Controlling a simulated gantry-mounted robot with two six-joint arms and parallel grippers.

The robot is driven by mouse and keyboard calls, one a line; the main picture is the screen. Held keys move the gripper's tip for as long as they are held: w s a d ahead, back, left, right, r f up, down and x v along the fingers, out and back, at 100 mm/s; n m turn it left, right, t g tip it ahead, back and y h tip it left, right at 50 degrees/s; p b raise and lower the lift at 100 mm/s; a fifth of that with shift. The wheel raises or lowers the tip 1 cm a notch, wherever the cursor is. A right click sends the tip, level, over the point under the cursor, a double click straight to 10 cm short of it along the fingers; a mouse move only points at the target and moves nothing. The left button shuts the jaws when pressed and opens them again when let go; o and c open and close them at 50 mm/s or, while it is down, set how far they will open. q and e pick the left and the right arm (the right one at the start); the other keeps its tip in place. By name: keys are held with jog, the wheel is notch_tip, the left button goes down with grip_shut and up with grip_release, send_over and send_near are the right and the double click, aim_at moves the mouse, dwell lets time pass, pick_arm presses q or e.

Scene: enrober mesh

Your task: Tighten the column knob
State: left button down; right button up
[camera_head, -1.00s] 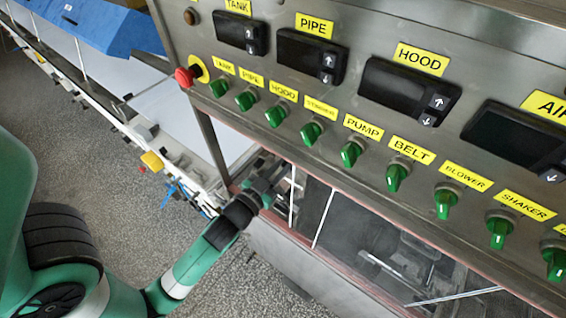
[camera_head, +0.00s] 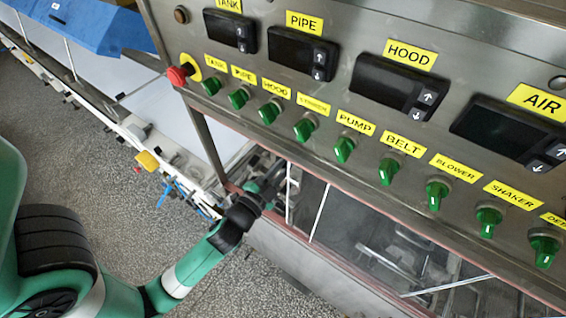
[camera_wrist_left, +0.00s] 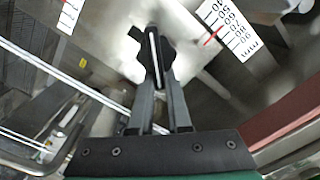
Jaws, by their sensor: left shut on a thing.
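The column knob (camera_wrist_left: 141,39) is a small black knob with projecting arms, in the wrist view in front of a grey metal plate. My left gripper (camera_wrist_left: 157,75) is shut on it, with its two dark fingers close together and partly covering it. In the head view my left gripper (camera_head: 279,183) reaches through the opening under the control panel, at the left end of the machine. The knob is too small and covered to make out there. My right gripper is not in view.
Two white millimetre scales with red pointers, a right one (camera_wrist_left: 229,30) and a left one (camera_wrist_left: 69,15), flank the knob. Pale rods (camera_wrist_left: 38,62) run at the left. The control panel (camera_head: 330,95), with green switches and a red stop button (camera_head: 178,75), overhangs the gripper.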

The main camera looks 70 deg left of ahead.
pick_arm(q)
jog(key=shift+w+d+f+m+p, duration=0.1)
jog(key=shift+f+m, duration=0.35)
jog(key=shift+m, duration=0.95)
jog(key=shift+d+f+m+p, duration=0.15)
jog(key=shift+f+m, duration=0.25)
jog(key=shift+m, duration=1)
jog(key=shift+w+d+f+m+p, duration=0.1)
jog(key=shift+f+m, duration=0.35)
jog(key=shift+m, duration=0.95)
jog(key=shift+a, duration=0.1)
jog(key=c, duration=0.9)
grip_release()
jog(key=shift+r, duration=0.15)
